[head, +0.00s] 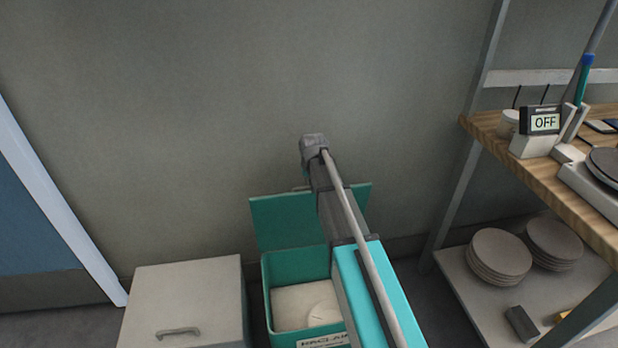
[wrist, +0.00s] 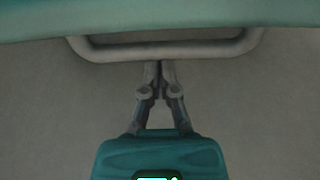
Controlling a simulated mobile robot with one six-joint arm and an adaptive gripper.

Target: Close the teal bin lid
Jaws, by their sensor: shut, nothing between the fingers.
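The teal bin (head: 267,300) stands on the floor with its top open and pale contents inside. Its teal lid (head: 283,222) is up, standing nearly upright at the back near the wall, partly hidden by my arm. In the wrist view the teal lid (wrist: 150,18) crosses the top, with its grey handle (wrist: 100,52) sticking out below it. My gripper (wrist: 160,66) is shut and empty, its fingertips right at the middle of the handle bar. I cannot tell whether they touch it. In the head view my gripper is mostly hidden by my arm.
A closed pale bin (head: 190,300) with a handle stands just left of the teal bin. At right is a shelf unit with a wooden top (head: 490,135), an OFF display (head: 545,122) and stacked plates (head: 498,255) below. The wall (head: 200,120) is close behind the lid.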

